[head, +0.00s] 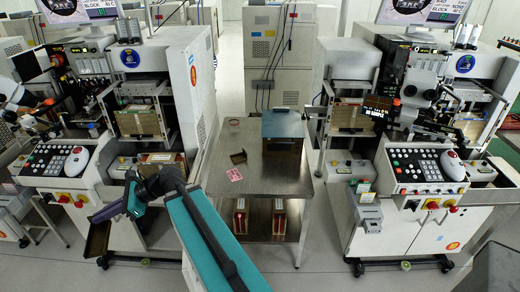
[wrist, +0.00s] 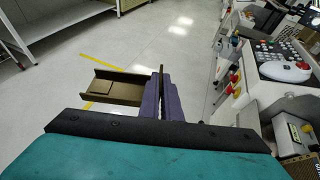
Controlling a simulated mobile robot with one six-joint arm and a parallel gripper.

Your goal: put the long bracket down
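The long bracket, a brown channel-shaped piece (wrist: 112,90), sticks out to the left of my gripper (wrist: 160,97) in the wrist view. My gripper's purple fingers are closed on one end of it, and a thin brown edge shows between them. In the head view the bracket (head: 97,239) hangs tilted below my gripper (head: 106,213), in front of the left machine and above the floor. The bracket touches no surface that I can see.
A steel table (head: 262,185) stands between two bonding machines. It carries a blue-topped box (head: 283,125), a small brown bracket (head: 238,157) and a pink card (head: 234,174). The left machine's control panel (head: 62,161) is close to my arm.

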